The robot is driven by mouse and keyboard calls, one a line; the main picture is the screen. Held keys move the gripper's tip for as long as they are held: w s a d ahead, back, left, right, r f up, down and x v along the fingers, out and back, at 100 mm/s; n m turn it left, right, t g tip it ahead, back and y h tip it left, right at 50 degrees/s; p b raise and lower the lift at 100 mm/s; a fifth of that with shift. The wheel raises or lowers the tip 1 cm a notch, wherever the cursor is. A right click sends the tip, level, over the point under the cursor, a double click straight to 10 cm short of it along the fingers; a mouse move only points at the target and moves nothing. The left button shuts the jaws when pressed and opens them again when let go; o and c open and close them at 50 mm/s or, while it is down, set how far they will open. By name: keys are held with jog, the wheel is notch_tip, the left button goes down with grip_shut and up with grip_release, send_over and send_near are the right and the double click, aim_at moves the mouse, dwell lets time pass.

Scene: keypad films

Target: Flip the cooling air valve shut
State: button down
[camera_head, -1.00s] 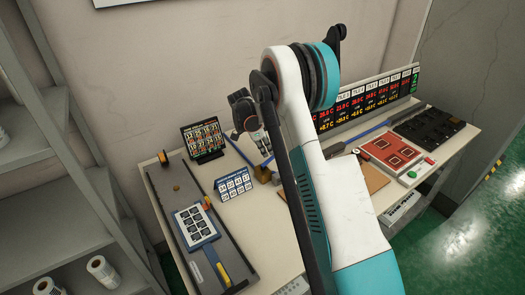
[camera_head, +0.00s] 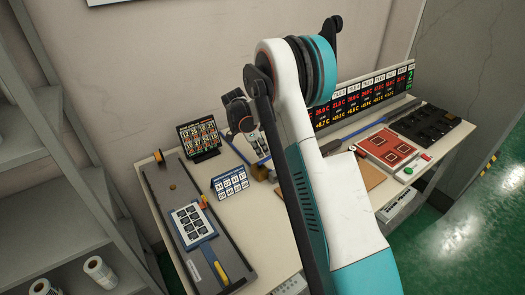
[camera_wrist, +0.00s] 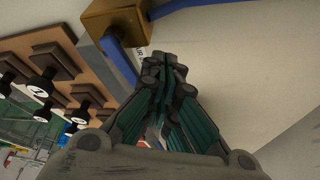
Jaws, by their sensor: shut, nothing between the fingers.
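The cooling air valve appears to be the brass block (camera_wrist: 112,20) on a blue pipe (camera_wrist: 122,62) in the wrist view. A white label, partly covered, lies beside it. In the head view a brass block (camera_head: 259,172) sits on the table behind my arm, at the end of a blue pipe (camera_head: 233,147). Whether its handle is open or shut is not clear. My gripper (camera_wrist: 166,62) is shut and empty, its fingertips just below and right of the brass block in the wrist view; contact cannot be told. In the head view my arm hides much of this area.
A brown board (camera_wrist: 45,47) with several dark knobs and numbered tags is left of my fingers. A grey tray (camera_head: 160,205) holding a keypad (camera_head: 193,225) lies at the table's left. Display panels (camera_head: 365,95) and a red board (camera_head: 385,148) are at the right.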

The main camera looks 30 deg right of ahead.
jog(key=v, duration=1.2)
jog(key=shift+s, duration=0.1)
